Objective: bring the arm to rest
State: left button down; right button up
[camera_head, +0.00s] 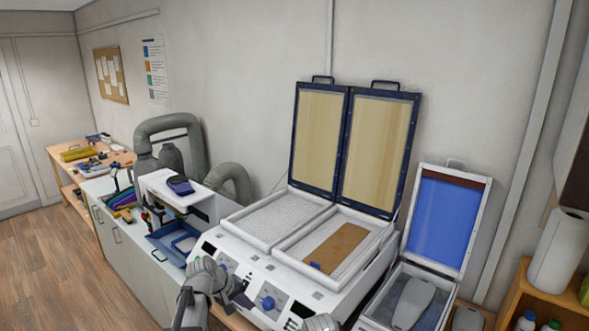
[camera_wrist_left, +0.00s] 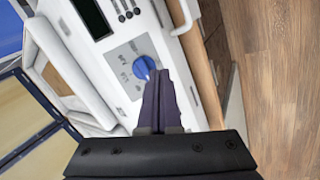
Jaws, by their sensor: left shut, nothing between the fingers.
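My left gripper (camera_head: 240,298) is in front of the control panel of the white forming machine (camera_head: 298,268), near its blue knob (camera_head: 267,303). In the left wrist view the dark fingers (camera_wrist_left: 160,78) are together with nothing between them. Their tips overlap the edge of the blue knob (camera_wrist_left: 144,66) in the picture; I cannot tell whether they touch it. A rounded grey part of my right arm shows at the bottom edge of the head view, but the right gripper is out of view.
The machine's two framed lids (camera_head: 320,138) stand open, and a brown sheet (camera_head: 337,246) lies in its right bed. A smaller open unit with a blue lid (camera_head: 437,224) holds a grey form (camera_head: 412,303) at right. A blue tray (camera_head: 166,250) is at left. Floor (camera_wrist_left: 275,90) shows beyond the machine front.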

pick_arm(q)
jog(key=s+d+f+m+g+y+b, duration=0.2)
jog(key=s+d+f+m+b, duration=0.3)
jog(key=s+f, duration=0.5)
jog(key=s+d+f+m+g+y+b, duration=0.2)
jog(key=s+d+f+m+y+b, duration=0.2)
jog(key=s+f+b, duration=0.5)
jog(key=s+d+f+m, duration=0.1)
jog(key=s, duration=0.4)
jog(key=shift+f+b, duration=0.2)
jog(key=shift+b, duration=0.2)
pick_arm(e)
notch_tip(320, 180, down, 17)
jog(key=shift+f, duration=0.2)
pick_arm(q)
jog(key=c, duration=1.5)
grip_release()
jog(key=shift+s, duration=0.1)
